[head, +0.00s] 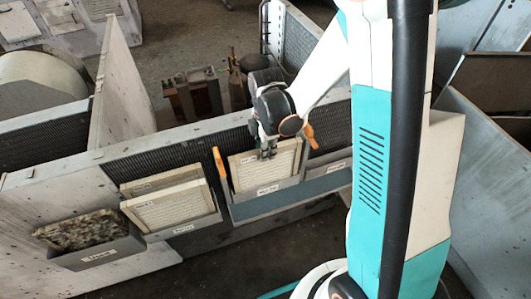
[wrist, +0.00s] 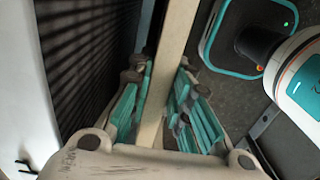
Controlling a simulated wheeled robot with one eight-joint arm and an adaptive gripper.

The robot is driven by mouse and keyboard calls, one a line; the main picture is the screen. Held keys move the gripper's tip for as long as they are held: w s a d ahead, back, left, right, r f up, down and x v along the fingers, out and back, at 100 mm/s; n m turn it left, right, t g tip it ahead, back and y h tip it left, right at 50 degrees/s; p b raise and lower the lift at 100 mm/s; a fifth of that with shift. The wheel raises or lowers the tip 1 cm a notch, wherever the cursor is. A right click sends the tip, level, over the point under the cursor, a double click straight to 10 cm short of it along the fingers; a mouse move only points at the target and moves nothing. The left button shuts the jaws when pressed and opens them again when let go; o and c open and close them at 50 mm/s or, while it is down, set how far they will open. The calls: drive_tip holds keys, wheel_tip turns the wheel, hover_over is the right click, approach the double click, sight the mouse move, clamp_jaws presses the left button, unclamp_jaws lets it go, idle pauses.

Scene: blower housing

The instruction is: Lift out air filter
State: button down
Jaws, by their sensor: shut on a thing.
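The air filter (head: 270,172) is a pale pleated panel in a light frame. It stands in a labelled holder (head: 268,190) on the housing wall, its lower edge hidden behind the holder's front. My gripper (head: 267,152) comes down on the filter's top edge and is shut on it. In the wrist view, the teal fingers of my gripper (wrist: 162,85) lie on both sides of the filter's pale edge (wrist: 174,40). An orange lever (head: 220,167) stands upright left of the filter, and another orange piece (head: 310,135) shows at its right.
Left of the holder, a rack holds pale filters (head: 168,213). Further left, a grey bin (head: 97,255) with a worn label holds a dirty, mottled filter (head: 80,230). The dark grille wall (head: 190,147) runs close behind. Open floor (head: 225,265) lies in front.

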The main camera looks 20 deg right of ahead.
drive_tip(key=r+p, duration=0.1)
drive_tip(key=r, duration=0.1)
drive_tip(key=r+p, duration=0.1)
drive_tip(key=r, duration=0.1)
drive_tip(key=r+p, duration=0.2)
drive_tip(key=shift+s+r, duration=0.3)
drive_tip(key=shift+r, duration=0.05)
drive_tip(key=s, duration=1.9)
drive_tip(key=shift+s+f, duration=0.15)
drive_tip(key=shift+f, duration=0.05)
